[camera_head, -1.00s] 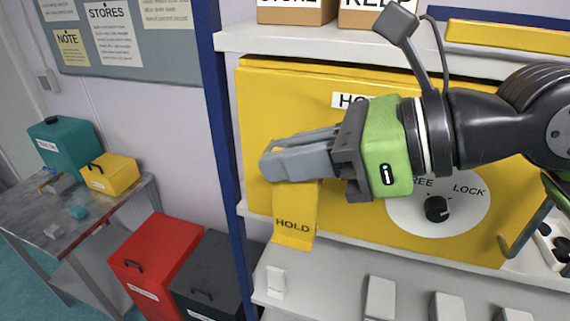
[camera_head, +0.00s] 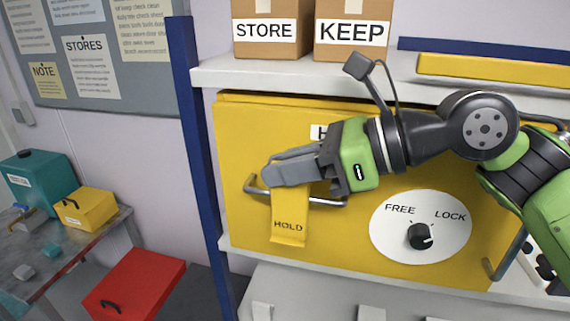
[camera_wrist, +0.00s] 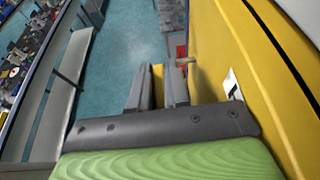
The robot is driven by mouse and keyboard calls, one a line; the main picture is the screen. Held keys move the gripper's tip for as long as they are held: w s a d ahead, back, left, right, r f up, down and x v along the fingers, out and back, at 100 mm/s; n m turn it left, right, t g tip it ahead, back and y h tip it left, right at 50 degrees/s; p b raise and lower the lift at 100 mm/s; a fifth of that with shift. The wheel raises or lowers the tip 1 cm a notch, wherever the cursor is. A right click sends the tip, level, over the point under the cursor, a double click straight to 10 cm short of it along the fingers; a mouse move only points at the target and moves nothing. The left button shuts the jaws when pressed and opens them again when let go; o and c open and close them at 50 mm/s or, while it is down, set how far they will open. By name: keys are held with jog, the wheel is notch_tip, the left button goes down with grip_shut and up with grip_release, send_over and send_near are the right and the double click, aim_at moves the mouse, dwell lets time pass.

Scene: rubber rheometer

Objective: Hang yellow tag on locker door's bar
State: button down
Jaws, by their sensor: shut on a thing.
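My gripper (camera_head: 268,178) is shut on the yellow tag (camera_head: 288,222), which reads HOLD and hangs down from the fingers. In the wrist view a bit of the yellow tag (camera_wrist: 157,72) shows between the fingers (camera_wrist: 158,88). The grey bar (camera_head: 327,201) on the yellow locker door (camera_head: 350,245) shows to the left and right of the fingers and tag. The tag's top is hidden by the fingers, so I cannot tell whether it touches the bar or is around it.
A white dial plate (camera_head: 398,243) with FREE and LOCK and a black knob (camera_head: 421,236) sits on the door, right of the tag. A blue post (camera_head: 193,140) stands left of the door. Cardboard boxes (camera_head: 270,47) stand on the shelf above.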

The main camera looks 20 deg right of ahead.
jog(key=shift+f, duration=0.35)
jog(key=c, duration=1)
grip_release()
